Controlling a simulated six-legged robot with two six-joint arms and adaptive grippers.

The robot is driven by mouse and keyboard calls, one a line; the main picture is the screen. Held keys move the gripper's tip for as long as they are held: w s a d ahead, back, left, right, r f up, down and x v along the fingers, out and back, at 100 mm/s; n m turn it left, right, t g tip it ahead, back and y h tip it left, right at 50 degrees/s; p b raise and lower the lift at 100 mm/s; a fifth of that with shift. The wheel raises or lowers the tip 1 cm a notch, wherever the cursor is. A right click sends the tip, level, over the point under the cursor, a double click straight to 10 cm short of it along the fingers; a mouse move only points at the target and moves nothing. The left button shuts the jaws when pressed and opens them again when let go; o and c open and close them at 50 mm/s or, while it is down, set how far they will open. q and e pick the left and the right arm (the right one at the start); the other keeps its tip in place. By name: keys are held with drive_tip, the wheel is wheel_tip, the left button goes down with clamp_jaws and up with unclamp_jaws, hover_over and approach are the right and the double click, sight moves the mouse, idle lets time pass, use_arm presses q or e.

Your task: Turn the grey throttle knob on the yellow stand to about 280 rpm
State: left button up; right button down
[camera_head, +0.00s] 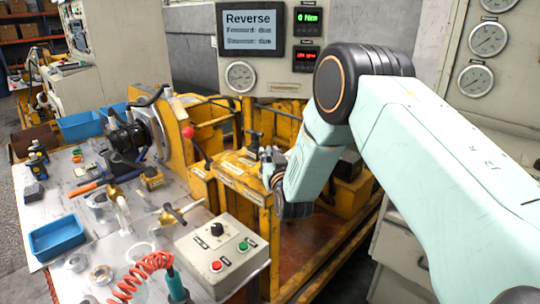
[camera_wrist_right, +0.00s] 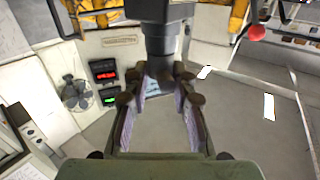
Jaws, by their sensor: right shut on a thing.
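The throttle knob (camera_wrist_right: 161,45) is a dark grey cylinder in the right wrist view. My right gripper (camera_wrist_right: 163,80) is shut on it, a finger on each side. In the head view my right gripper (camera_head: 269,157) is at the yellow stand (camera_head: 237,172), and the knob is mostly hidden by my gripper and arm. A red display (camera_head: 305,58) on the panel also shows in the wrist view (camera_wrist_right: 104,70), but its digits are too small to read surely. My left gripper is not in view.
A screen (camera_head: 250,29) reads "Reverse"; the green display (camera_head: 307,20) reads 0 Nm. A grey control box (camera_head: 222,252) with a black knob and buttons stands in front of the stand. A blue tray (camera_head: 56,238), tools and a red coiled hose (camera_head: 150,262) are on the bench.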

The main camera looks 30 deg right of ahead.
drive_tip(key=n+y, duration=0.1)
drive_tip(key=y, duration=0.1)
drive_tip(key=d+n+y, duration=0.1)
drive_tip(key=n+y, duration=0.1)
drive_tip(key=y, duration=0.1)
drive_tip(key=shift+f+t, duration=0.1)
drive_tip(key=shift+t, duration=0.2)
drive_tip(key=n+y, duration=0.2)
drive_tip(key=y, duration=0.1)
drive_tip(key=shift+d+n+y+b, duration=0.1)
drive_tip(key=shift+n+y+b, duration=0.2)
drive_tip(key=shift+y, duration=0.1)
drive_tip(key=n+g+y, duration=0.1)
drive_tip(key=n+y+b, duration=0.1)
drive_tip(key=y, duration=0.1)
drive_tip(key=shift+w+d+f+g, duration=0.1)
drive_tip(key=shift+d+g, duration=0.05)
drive_tip(key=shift+g, duration=0.25)
drive_tip(key=n+g+y+b, duration=0.1)
drive_tip(key=n+y+b, duration=0.1)
drive_tip(key=y, duration=0.1)
drive_tip(key=shift+d+n+g, duration=0.15)
drive_tip(key=shift+n+g, duration=0.15)
drive_tip(key=shift+w+n+g+y+b, duration=0.2)
drive_tip(key=shift+n+g+y+b, duration=1.5)
drive_tip(key=shift+b, duration=0.7)
drive_tip(key=shift+y, duration=0.3)
